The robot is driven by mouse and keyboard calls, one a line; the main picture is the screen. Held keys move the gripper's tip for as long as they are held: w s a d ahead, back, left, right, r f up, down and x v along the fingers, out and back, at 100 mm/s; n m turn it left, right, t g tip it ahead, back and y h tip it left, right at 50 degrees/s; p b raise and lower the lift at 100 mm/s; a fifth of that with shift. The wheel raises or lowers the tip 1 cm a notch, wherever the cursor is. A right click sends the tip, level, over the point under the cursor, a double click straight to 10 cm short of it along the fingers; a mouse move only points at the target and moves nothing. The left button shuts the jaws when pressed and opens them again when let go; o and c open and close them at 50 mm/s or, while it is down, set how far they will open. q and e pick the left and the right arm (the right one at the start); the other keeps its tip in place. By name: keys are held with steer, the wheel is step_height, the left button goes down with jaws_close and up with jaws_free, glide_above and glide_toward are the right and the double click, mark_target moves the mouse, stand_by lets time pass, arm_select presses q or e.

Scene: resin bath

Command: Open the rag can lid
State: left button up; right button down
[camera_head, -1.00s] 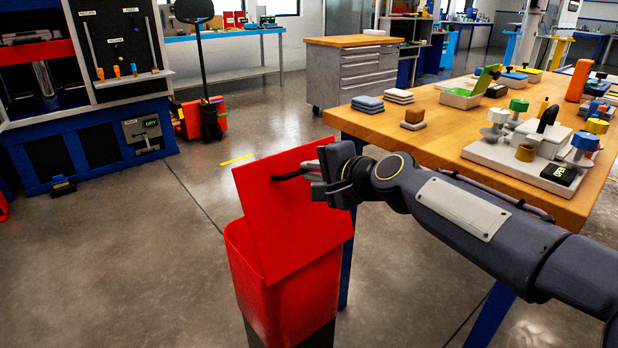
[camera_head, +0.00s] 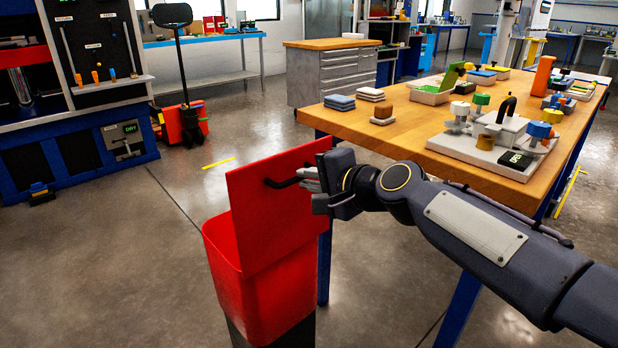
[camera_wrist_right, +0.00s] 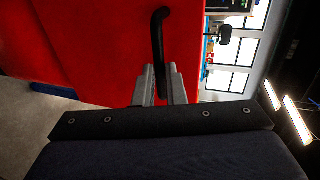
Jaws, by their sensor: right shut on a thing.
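The red rag can (camera_head: 250,285) stands on the floor left of the wooden workbench. Its red lid (camera_head: 262,215) is raised and stands steeply upright above the can's opening. My right gripper (camera_head: 308,178) is shut on the lid's black handle (camera_head: 283,183), at the lid's upper right. In the right wrist view the gripper's grey fingers (camera_wrist_right: 161,88) close around the lower end of the handle (camera_wrist_right: 157,35), with the red lid (camera_wrist_right: 110,50) behind it. The inside of the can is mostly hidden. My left gripper is not in view.
The wooden workbench (camera_head: 400,128) stands right of the can, with cloth stacks (camera_head: 340,101) and a fixture plate (camera_head: 490,158) on it. A red pallet jack (camera_head: 183,122) and a blue machine (camera_head: 75,150) stand at the back left. The floor left of the can is clear.

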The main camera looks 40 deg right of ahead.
step_height(320, 180, down, 2)
steer(key=shift+f, duration=0.1)
steer(key=c, duration=1.5)
jaws_free()
steer(key=shift+w, duration=0.1)
